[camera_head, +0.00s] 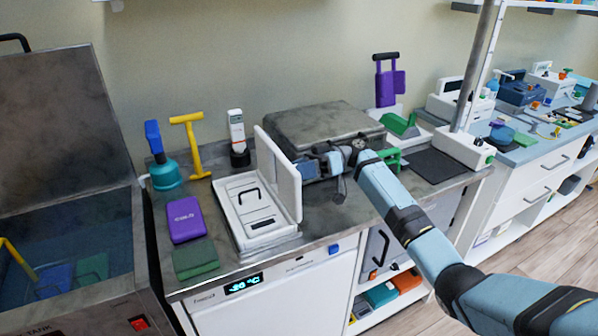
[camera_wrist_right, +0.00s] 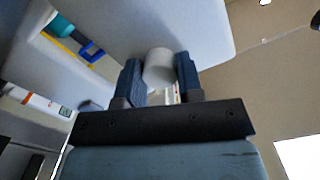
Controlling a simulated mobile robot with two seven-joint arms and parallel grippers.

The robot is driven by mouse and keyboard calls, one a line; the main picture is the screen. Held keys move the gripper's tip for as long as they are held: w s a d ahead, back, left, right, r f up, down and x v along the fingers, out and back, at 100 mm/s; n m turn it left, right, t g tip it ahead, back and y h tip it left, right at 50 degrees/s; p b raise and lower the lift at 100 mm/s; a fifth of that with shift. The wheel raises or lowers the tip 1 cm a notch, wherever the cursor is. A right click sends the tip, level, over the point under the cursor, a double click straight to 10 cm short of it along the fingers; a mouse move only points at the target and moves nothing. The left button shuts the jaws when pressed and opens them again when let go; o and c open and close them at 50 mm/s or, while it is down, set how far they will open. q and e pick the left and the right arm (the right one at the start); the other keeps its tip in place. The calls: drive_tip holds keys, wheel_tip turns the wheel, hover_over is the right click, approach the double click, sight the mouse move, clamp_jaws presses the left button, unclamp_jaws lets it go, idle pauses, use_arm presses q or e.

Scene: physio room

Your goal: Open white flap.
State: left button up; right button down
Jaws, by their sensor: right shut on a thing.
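The white flap (camera_head: 283,178) stands roughly upright along the right side of a shallow white box (camera_head: 241,236) on the counter. The box's inside shows, with a black handle and dark slots. My right gripper (camera_head: 312,168) is on the flap's right side. In the right wrist view its two dark fingers (camera_wrist_right: 160,75) are shut on a short, round white knob (camera_wrist_right: 158,63) that sticks out of the flap, whose broad pale face (camera_wrist_right: 205,28) fills the top. My left gripper is not in view.
A grey metal box (camera_head: 325,127) stands behind my right gripper. Left of the white box lie a purple case (camera_head: 185,219) and a green block (camera_head: 195,258). A teal bottle (camera_head: 165,174), a yellow T-shaped tool (camera_head: 193,145) and a white device (camera_head: 237,135) stand behind.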

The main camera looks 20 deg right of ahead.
drive_tip(key=c, duration=0.8)
unclamp_jaws()
drive_tip(key=shift+o, duration=0.2)
drive_tip(key=d+b, duration=0.1)
drive_tip(key=d, duration=1.2)
drive_tip(key=shift+w+d+r, duration=0.15)
drive_tip(key=shift+w+d, duration=0.05)
drive_tip(key=shift+d, duration=0.15)
